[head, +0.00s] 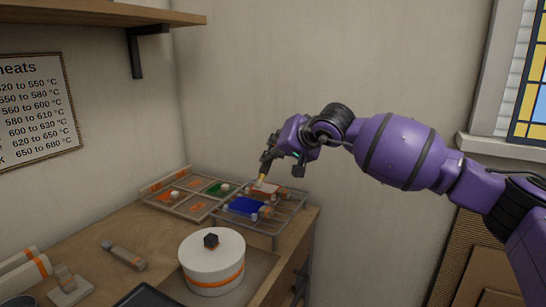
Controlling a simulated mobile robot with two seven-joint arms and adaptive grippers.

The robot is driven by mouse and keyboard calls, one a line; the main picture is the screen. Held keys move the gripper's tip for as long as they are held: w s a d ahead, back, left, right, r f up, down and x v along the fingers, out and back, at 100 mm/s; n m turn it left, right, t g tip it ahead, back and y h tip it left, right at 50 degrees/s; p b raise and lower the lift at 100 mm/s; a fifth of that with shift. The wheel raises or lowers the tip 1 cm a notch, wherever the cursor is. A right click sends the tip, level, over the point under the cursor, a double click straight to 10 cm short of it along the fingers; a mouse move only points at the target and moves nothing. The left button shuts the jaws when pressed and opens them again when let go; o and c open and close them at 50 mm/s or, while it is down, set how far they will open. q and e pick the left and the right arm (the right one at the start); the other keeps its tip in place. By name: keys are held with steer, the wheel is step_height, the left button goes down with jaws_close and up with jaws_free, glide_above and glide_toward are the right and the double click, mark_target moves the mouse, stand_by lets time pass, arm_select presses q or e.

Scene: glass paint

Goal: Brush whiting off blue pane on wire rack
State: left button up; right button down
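The blue pane (244,206) lies on the front left part of the wire rack (289,217), at the back right of the worktop. I cannot make out at this size how much whiting lies on it. My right gripper (282,168) points down above the back of the rack, behind the blue pane and apart from it. A small yellow piece (262,178) shows just below its left finger; it may be a brush handle, and whether it is gripped is unclear. Below it is a pale, reddish-edged piece (265,188) at the rack. My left gripper is out of view.
A divided tray (190,207) with orange and green pieces adjoins the rack's left side. A round white lidded pot (212,265) with an orange band stands in front. A grey-handled tool (124,256) lies to the left. A shelf (90,17) overhangs the upper left.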

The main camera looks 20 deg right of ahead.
stand_by(0.3)
arm_select(q)
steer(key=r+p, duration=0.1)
steer(key=p, duration=0.1)
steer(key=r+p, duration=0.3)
steer(key=p, duration=0.1)
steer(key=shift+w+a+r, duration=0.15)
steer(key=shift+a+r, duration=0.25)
arm_select(e)
step_height(320, 180, up, 11)
